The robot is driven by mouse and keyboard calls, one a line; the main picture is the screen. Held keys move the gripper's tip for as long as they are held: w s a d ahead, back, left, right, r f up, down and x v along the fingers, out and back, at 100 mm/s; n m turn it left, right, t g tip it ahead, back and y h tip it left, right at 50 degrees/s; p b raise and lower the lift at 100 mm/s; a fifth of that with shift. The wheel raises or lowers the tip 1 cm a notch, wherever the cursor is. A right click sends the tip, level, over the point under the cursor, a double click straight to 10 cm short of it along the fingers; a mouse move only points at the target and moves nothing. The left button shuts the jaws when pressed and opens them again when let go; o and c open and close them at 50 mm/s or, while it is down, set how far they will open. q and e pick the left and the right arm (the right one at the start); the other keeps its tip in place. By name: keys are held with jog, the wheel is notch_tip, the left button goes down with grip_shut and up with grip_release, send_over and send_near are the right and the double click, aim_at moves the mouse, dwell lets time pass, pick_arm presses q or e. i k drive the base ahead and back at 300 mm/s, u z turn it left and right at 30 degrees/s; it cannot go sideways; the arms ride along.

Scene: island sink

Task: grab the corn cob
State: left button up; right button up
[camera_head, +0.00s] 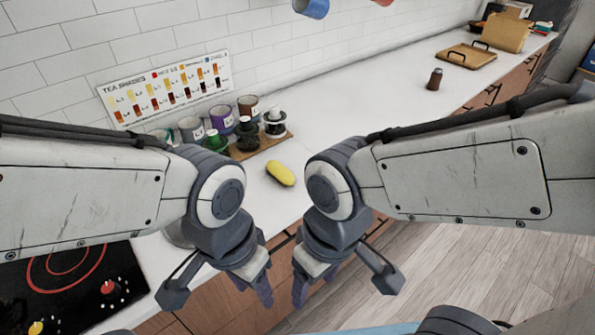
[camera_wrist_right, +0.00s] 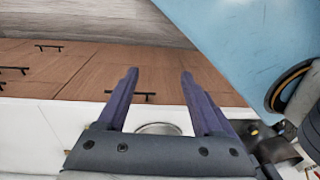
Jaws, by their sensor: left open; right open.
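The yellow corn cob (camera_head: 281,173) lies on the white counter, in front of the wooden tray of jars. My left gripper (camera_head: 266,296) and my right gripper (camera_head: 299,296) hang in front of the counter, nearer to me than the cob. Neither touches it. In the right wrist view the two dark fingers of my right gripper (camera_wrist_right: 158,78) are spread with nothing between them. The cob does not show in that view.
Jars on a wooden tray (camera_head: 262,142) stand behind the cob. A black cooktop (camera_head: 70,285) is at lower left. A brown shaker (camera_head: 434,79) and a tray with handles (camera_head: 466,56) are further right. The counter right of the cob is clear. Wooden drawers (camera_wrist_right: 75,68) face my right gripper.

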aim_at(276, 169)
jog(key=z, duration=1.8)
jog(key=i, duration=1.65)
jog(key=u, duration=3.5)
